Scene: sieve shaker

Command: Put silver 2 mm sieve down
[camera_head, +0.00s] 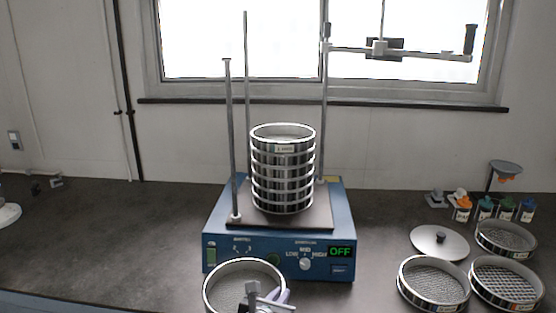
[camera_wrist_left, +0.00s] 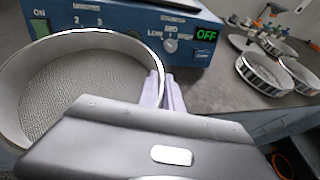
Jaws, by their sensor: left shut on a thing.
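A round silver sieve (camera_head: 226,291) with a mesh floor is at the bottom middle of the head view, in front of the blue shaker. It also shows at the left of the left wrist view (camera_wrist_left: 70,88). My left gripper (camera_head: 272,299) is shut on the right side of its rim; the pale fingers (camera_wrist_left: 160,92) show there. I cannot tell whether the sieve touches the counter. Its size label does not show. My right gripper is not in view.
The blue shaker (camera_head: 222,252) carries a stack of several silver sieves (camera_head: 283,170) between upright rods; its display reads OFF. At right lie three sieves (camera_head: 434,283), a round lid (camera_head: 439,242) and small bottles (camera_head: 485,209). The counter left of the shaker (camera_head: 110,235) is clear.

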